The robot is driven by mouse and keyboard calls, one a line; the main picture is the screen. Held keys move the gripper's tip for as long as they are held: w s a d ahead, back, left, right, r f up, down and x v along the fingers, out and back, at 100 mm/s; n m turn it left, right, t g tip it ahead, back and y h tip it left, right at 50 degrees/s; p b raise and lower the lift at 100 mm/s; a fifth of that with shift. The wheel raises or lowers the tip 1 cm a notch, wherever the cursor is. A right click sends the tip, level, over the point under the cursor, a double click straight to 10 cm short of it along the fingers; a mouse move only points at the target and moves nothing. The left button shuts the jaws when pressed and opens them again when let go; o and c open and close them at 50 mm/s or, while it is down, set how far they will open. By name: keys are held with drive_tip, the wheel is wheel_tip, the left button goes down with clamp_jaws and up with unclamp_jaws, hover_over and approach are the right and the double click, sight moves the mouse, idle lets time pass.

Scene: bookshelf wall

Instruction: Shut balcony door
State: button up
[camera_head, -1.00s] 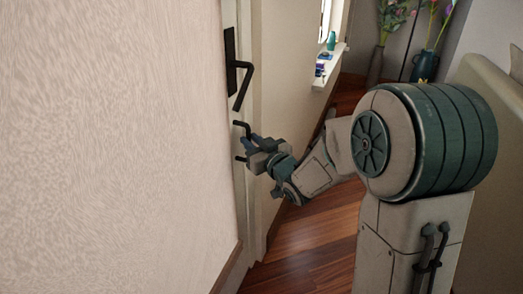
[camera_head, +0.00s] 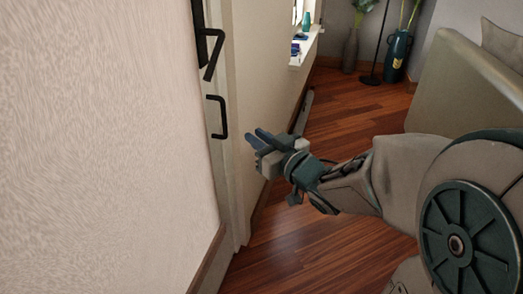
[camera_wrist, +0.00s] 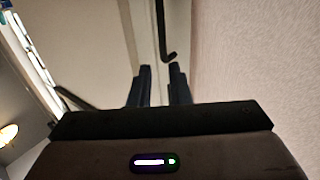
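A narrow white upright panel (camera_head: 228,190), which looks like the edge of the balcony door, stands beside the pale textured wall. It bears a black lever handle (camera_head: 211,55) on a dark plate and, below it, a black U-shaped pull handle (camera_head: 222,118). How far the door stands open cannot be told. My gripper (camera_head: 257,139) is to the right of the pull handle and slightly lower, apart from it. In the wrist view its two dark fingers (camera_wrist: 161,84) are apart with an empty gap. A black handle (camera_wrist: 168,40) shows beyond the fingertips there.
The textured wall (camera_head: 100,150) fills the left. A window sill (camera_head: 306,46) with small objects is beyond the door. Vases (camera_head: 397,55) stand at the back, and a beige sofa-like piece (camera_head: 465,85) is at the right. The wooden floor (camera_head: 350,115) between is clear.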

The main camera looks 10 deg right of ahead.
drive_tip(key=shift+s+d+b, duration=0.2)
drive_tip(key=shift+s+b, duration=0.15)
drive_tip(key=shift+b, duration=0.05)
drive_tip(key=s+d+r+m+g+h+p, duration=0.25)
drive_tip(key=d+r+m+h+p, duration=0.25)
drive_tip(key=d+r+h+p, duration=1.05)
drive_tip(key=s+a+r+m+g+y+p, duration=0.1)
drive_tip(key=s+a+r+g+y+p, duration=0.1)
drive_tip(key=s+p, duration=0.5)
drive_tip(key=s+a+r+g+y+p, duration=0.3)
drive_tip(key=s+r+g+p, duration=0.4)
drive_tip(key=p, duration=0.6)
drive_tip(key=shift+s+a+m+g+y, duration=0.35)
drive_tip(key=shift+s+a+m, duration=0.05)
drive_tip(key=shift+s+a, duration=0.35)
